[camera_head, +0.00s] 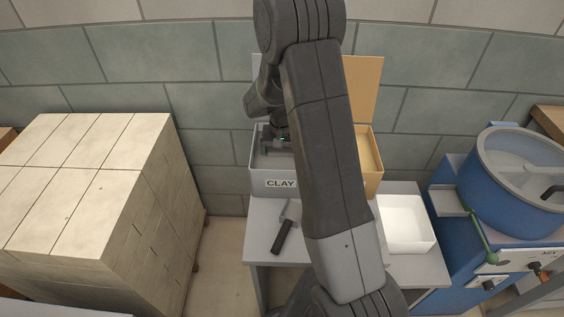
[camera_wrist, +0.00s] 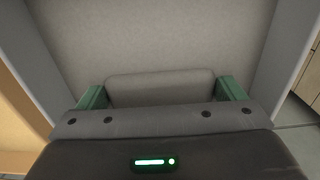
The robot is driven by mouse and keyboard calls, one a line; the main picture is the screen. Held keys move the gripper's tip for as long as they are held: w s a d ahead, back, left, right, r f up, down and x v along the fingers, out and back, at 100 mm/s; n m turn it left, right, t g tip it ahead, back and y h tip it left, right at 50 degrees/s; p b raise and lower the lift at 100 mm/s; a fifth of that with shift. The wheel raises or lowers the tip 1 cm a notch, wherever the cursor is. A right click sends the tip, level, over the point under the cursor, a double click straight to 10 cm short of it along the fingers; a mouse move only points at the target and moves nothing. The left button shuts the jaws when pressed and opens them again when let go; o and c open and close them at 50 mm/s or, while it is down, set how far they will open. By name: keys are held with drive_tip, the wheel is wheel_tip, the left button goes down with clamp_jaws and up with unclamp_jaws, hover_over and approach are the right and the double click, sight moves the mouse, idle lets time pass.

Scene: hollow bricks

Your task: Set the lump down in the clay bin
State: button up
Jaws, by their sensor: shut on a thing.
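The clay bin (camera_head: 262,183) is a grey box labelled CLAY on the table, with its front wall and label facing me. My gripper (camera_head: 276,147) is down at the bin's opening, inside its walls. In the wrist view my gripper (camera_wrist: 163,97) has green fingers shut on a grey lump (camera_wrist: 160,84), which spans the gap between them. Below the lump is a plain grey surface, with bin walls at both sides. Whether the lump touches the bin floor I cannot tell. In the head view the lump is hidden by my gripper.
A tan bin (camera_head: 374,184) stands right of the clay bin, partly behind my arm. A hammer (camera_head: 286,228) and a white tray (camera_head: 406,224) lie on the table (camera_head: 262,246). A brick stack (camera_head: 90,190) stands left, a blue mixer (camera_head: 505,190) right. A block wall is close behind.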

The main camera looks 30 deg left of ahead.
sight(282, 162)
drive_tip(key=shift+f, duration=1.6)
drive_tip(key=shift+f, duration=0.2)
drive_tip(key=o, duration=1.1)
drive_tip(key=shift+r, duration=0.1)
wheel_tip(282, 162, up, 12)
drive_tip(key=shift+r, duration=0.1)
